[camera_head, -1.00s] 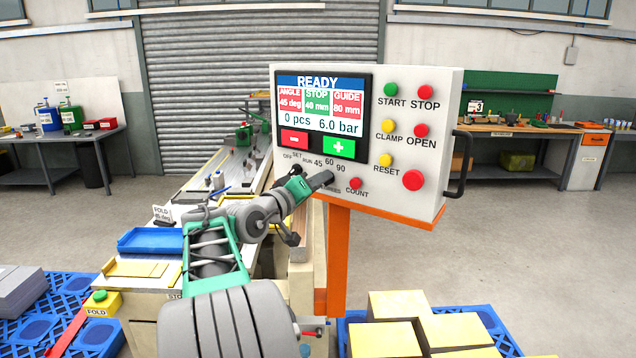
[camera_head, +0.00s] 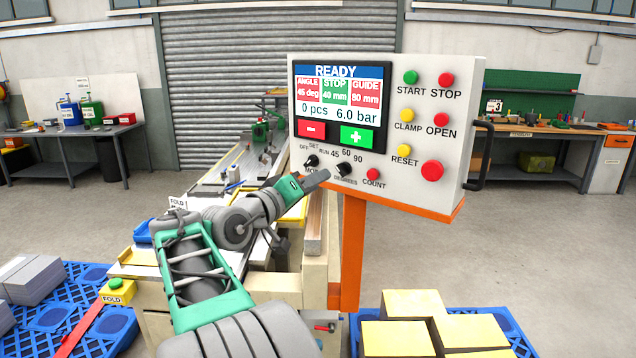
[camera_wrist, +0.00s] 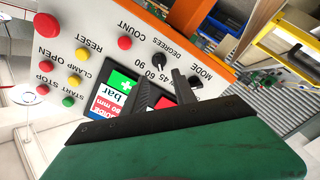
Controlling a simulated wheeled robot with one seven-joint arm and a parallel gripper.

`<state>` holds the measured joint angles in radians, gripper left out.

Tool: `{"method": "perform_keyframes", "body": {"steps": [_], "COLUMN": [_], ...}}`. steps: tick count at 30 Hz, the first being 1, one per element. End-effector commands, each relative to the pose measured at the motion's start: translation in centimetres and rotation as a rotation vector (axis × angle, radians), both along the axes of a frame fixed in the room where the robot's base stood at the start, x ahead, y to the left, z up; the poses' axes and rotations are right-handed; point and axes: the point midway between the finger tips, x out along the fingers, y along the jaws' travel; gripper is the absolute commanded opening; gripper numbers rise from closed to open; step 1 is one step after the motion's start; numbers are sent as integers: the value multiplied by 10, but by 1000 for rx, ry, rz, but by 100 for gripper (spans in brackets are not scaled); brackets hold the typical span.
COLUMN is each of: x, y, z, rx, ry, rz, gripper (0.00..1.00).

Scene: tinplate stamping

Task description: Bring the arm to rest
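My arm reaches from the bottom of the head view up to the control panel (camera_head: 388,130). My gripper (camera_head: 322,177) is just in front of the panel's lower left part, below the mode knob (camera_head: 311,161) and left of the degrees knob (camera_head: 344,168). In the wrist view the two dark fingers (camera_wrist: 166,92) stand apart with nothing between them but the panel's screen behind. The degrees knob (camera_wrist: 158,60) and mode knob (camera_wrist: 196,82) also show there, clear of the fingers as far as I can tell. The screen (camera_head: 342,105) reads READY, 0 pcs, 6.0 bar.
The panel stands on an orange post (camera_head: 352,250). A long machine bed (camera_head: 225,180) runs behind my arm. Yellow blocks (camera_head: 398,338) lie on a blue pallet at the lower right. A yellow FOLD button box (camera_head: 117,291) is at the lower left. Open floor lies at the right.

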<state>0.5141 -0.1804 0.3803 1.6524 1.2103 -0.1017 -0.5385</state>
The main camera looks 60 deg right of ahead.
Motion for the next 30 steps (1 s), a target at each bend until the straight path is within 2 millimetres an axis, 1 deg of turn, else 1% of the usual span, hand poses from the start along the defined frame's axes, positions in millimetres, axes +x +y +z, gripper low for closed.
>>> {"method": "perform_keyframes", "body": {"steps": [5,6,7,8,9,11,12,14,15,17,18,20,21,23,24,25,26,27,28,29,30], "x": [0,0,-1,-3,5,23,34,50,57,63,64,64,63,59,55,51,47,41,37,33,31], "y": [0,0,0,1,2,7,15,33,50,80,106,149,181,231,264,288,312,343,366,388,415], "z": [0,0,-4,-16,-36,-75,-107,-155,-186,-229,-255,-285,-301,-320,-328,-332,-336,-339,-339,-339,-335], "rx": [0,-3,10,50,123,252,346,498,601,757,862,1013,1106,1233,1307,1355,1397,1442,1467,1482,1480], "ry": [0,-20,-57,-105,-167,-229,-249,-263,-263,-254,-241,-211,-179,-117,-65,-25,19,82,127,169,212], "rz": [0,0,-5,-17,-5,27,48,78,92,111,124,152,177,226,267,304,347,413,473,541,639], "gripper": [33,33,33,33,33,33,33,33,33,33,33,33,33,33,33,33,33,33,33,33,33]}}
